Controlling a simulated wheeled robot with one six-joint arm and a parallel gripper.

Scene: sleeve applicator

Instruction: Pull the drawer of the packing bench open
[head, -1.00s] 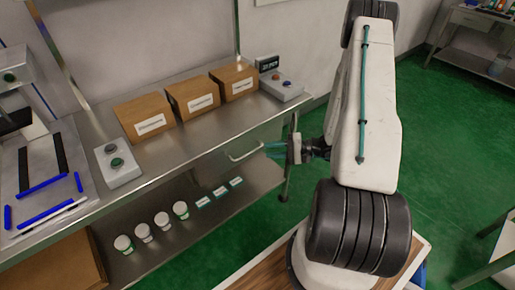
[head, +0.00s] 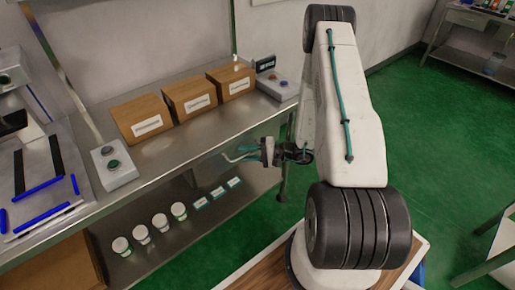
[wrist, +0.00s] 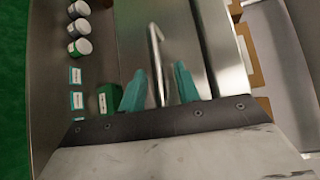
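The packing bench (head: 160,152) is a steel bench with a lower shelf. Its drawer has a bent metal bar handle (head: 236,158) on the front side, toward the bench's right end. The handle also shows in the wrist view (wrist: 156,60), running between the two teal fingers. My gripper (head: 262,150) is at the handle, and in the wrist view (wrist: 160,88) the fingers are apart with a gap on each side of the bar. The drawer looks closed, with its front in line with the bench. The gripper hides the right part of the handle in the head view.
Several brown cartons (head: 189,95) stand on the bench top, with a button box (head: 113,167) to their left. White jars (head: 160,222) and small green-white boxes (head: 217,192) stand on the lower shelf. Green floor (head: 420,130) is free to the right.

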